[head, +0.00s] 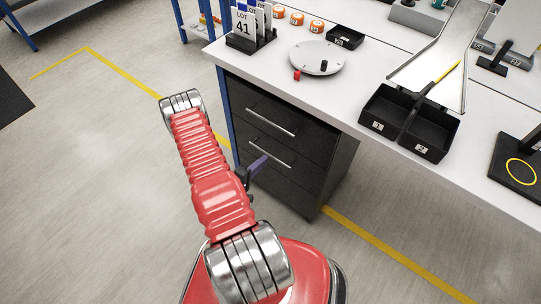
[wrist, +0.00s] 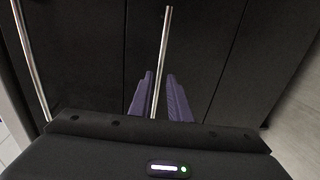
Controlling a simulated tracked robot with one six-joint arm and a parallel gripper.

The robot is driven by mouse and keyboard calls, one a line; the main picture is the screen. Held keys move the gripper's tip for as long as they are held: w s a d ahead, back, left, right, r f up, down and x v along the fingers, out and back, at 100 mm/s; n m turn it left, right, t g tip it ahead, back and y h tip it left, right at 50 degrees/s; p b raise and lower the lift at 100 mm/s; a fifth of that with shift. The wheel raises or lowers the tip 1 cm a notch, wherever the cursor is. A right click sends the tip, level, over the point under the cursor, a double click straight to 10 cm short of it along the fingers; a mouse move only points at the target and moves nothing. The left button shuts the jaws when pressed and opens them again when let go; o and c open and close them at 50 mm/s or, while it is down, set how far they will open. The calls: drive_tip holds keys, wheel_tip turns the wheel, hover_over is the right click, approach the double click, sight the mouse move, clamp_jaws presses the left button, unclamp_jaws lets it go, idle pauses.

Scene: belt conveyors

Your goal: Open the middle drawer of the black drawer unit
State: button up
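The black drawer unit (head: 335,165) stands under the white workbench, and its drawers look shut. Two silver bar handles show in the head view, the top drawer's (head: 270,121) and the middle drawer's (head: 268,153). The lower front is partly hidden by my arm and gripper. My gripper (head: 256,172), with purple fingers, is at the drawer fronts, just below the middle handle in the picture. In the wrist view my gripper (wrist: 160,97) is open, with the middle handle (wrist: 164,50) running between its fingers, not visibly clamped. The top handle (wrist: 33,65) is at the left.
On the workbench (head: 320,95) above are a LOT 41 card holder (head: 249,35), a round turntable (head: 316,58), black bins (head: 426,138) and a metal chute (head: 440,50). A blue bench leg (head: 224,108) stands left of the drawers. The floor in front is clear.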

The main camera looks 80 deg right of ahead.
sight(270, 155)
drive_tip(key=shift+x, duration=3.2)
drive_tip(key=shift+c, duration=0.2)
clamp_jaws()
drive_tip(key=shift+a+f, duration=0.1)
